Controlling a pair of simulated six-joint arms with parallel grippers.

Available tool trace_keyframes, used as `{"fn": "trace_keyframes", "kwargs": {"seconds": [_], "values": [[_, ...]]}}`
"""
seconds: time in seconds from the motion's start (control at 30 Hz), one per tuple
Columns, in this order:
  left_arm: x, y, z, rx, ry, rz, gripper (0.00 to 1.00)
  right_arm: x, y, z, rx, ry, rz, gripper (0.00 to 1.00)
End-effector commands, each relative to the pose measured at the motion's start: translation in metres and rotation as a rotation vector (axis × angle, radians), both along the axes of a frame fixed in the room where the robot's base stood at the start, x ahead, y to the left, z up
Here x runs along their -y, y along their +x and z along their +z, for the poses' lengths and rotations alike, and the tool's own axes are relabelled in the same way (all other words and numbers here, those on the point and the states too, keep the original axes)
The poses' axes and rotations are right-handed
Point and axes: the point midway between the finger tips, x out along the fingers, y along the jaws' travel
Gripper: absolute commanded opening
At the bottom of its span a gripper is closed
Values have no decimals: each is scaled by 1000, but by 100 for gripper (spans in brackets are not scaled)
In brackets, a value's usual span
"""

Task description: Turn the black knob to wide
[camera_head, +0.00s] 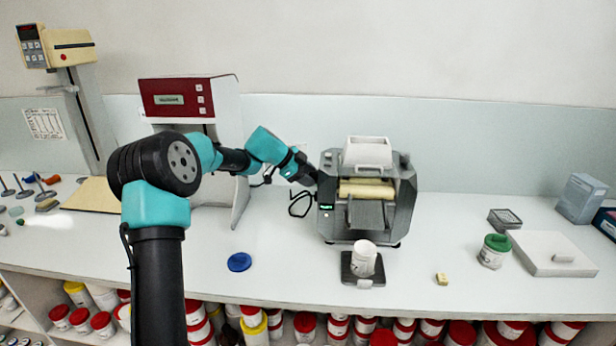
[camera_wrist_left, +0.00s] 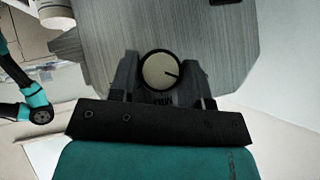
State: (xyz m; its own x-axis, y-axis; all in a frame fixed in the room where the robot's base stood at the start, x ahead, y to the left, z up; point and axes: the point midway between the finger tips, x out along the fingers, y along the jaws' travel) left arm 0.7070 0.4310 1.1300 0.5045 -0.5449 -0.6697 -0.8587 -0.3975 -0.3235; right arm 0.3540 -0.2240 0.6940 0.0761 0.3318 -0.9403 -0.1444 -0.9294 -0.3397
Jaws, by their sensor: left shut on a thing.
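The mill (camera_head: 368,195) is a grey machine with a cream roller and a white hopper, standing at the middle of the bench. My left gripper (camera_head: 312,178) is at its left side, where the knob is hidden in the head view.
A white jar (camera_head: 364,260) stands on a black scale before the mill. A black cable (camera_head: 299,205) hangs at its left. A blue lid (camera_head: 239,262) and a green-lidded jar (camera_head: 494,250) lie apart on the bench. A red and white machine (camera_head: 190,100) stands behind my left arm.

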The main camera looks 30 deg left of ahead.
Motion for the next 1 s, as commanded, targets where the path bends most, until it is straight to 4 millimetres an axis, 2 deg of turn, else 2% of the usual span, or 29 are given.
{"fn": "trace_keyframes", "kwargs": {"seconds": [0.33, 0.37, 0.63, 1.0], "values": [[0, 0, 0, -3, -2, -1, 20, 0, 0, 0, 0, 0, 0, 43], [1, 0, 0, -3, -2, -1, 45, 0, 0, 0, 0, 0, 0, 43], [0, 0, 0, -2, -2, 0, 69, 0, 0, 0, 0, 0, 0, 43], [-3, -3, 4, -1, -1, 1, 69, 0, 0, 0, 0, 0, 0, 43]]}}
